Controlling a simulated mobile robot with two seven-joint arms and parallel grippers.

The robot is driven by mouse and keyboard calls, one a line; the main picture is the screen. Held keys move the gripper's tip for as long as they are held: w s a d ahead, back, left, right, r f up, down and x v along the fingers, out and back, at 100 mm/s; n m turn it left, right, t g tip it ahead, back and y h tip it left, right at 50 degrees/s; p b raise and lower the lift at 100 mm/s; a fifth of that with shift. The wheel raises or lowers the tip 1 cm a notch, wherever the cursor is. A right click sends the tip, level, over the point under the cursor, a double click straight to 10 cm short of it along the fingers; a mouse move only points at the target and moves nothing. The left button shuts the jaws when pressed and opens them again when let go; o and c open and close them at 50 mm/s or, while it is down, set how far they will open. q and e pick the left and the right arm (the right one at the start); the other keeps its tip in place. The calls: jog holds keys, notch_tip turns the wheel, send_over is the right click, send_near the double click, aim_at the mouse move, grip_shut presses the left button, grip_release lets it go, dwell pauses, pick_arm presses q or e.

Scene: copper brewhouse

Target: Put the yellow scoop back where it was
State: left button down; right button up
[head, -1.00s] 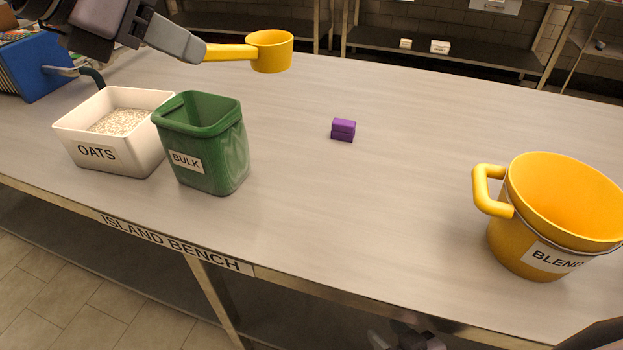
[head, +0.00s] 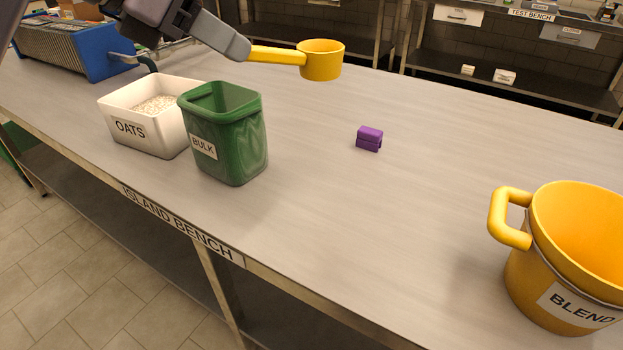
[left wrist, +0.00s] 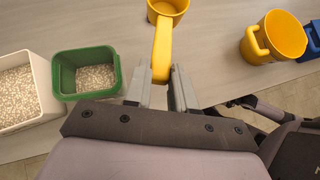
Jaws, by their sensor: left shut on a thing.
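The yellow scoop (head: 321,60) is in the air above the far part of the bench in the head view, its handle pointing left. My left gripper (head: 243,50) is shut on the end of its handle. In the left wrist view the scoop's handle (left wrist: 162,48) lies between the fingers of the left gripper (left wrist: 161,82), and its cup is at the top edge, partly cut off. The inside of the scoop's cup cannot be seen clearly. My right gripper is not in view in the head view now.
A white OATS bin (head: 150,135) and a green BULK bin (head: 228,140), both holding flakes, stand at the left. A purple block (head: 369,138) lies mid-bench. A yellow BLEND bucket (head: 530,270) stands at the right. A blue rack (head: 105,55) is far left. Mid-bench is mostly clear.

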pick_arm(q)
notch_tip(320, 180, down, 20)
jog(key=shift+r+b, duration=0.1)
jog(key=shift+b, duration=1.05)
jog(key=shift+f, duration=0.3)
jog(key=c, duration=0.9)
grip_release()
jog(key=shift+r, duration=0.1)
jog(key=shift+c, duration=0.2)
jog(key=shift+r, duration=0.1)
jog(key=shift+a+r, duration=0.15)
jog(key=shift+r, duration=0.05)
jog(key=v, duration=1.1)
jog(key=shift+s+a+r, duration=0.2)
jog(key=shift+s+a, duration=0.05)
